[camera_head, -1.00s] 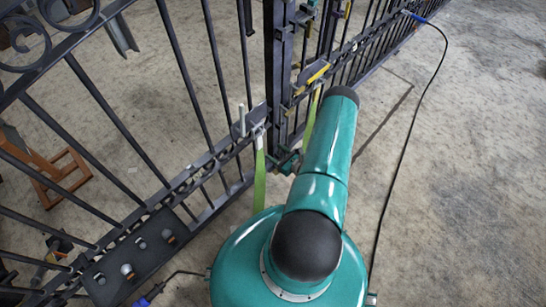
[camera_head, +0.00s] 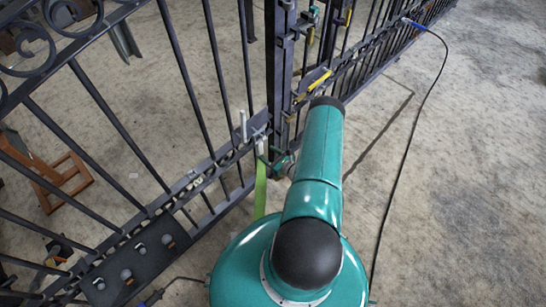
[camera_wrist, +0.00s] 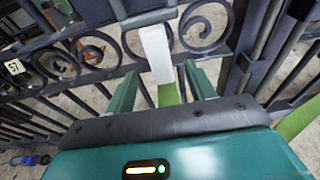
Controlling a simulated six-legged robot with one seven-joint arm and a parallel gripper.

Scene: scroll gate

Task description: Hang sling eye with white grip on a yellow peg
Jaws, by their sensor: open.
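The white grip (camera_wrist: 155,52) stands upright between the two teal fingers of my gripper (camera_wrist: 160,76) in the wrist view. The fingers are apart, with a gap showing on the right; contact on the left is unclear. The green sling (camera_wrist: 168,95) runs down from the grip. In the head view the white grip (camera_head: 261,146) is beside the gate's bottom rail, with the green sling (camera_head: 260,187) hanging below. My arm partly hides my gripper there. A yellow part (camera_head: 318,80), possibly a peg, is on the gate post. The sling eye cannot be made out.
The dark barred gate (camera_head: 195,172) runs along the left and back. A second green strap (camera_wrist: 298,120) shows at the right of the wrist view. A black cable (camera_head: 408,150) crosses the floor at right. An orange wooden frame (camera_head: 62,185) stands beyond the gate. Open floor lies right.

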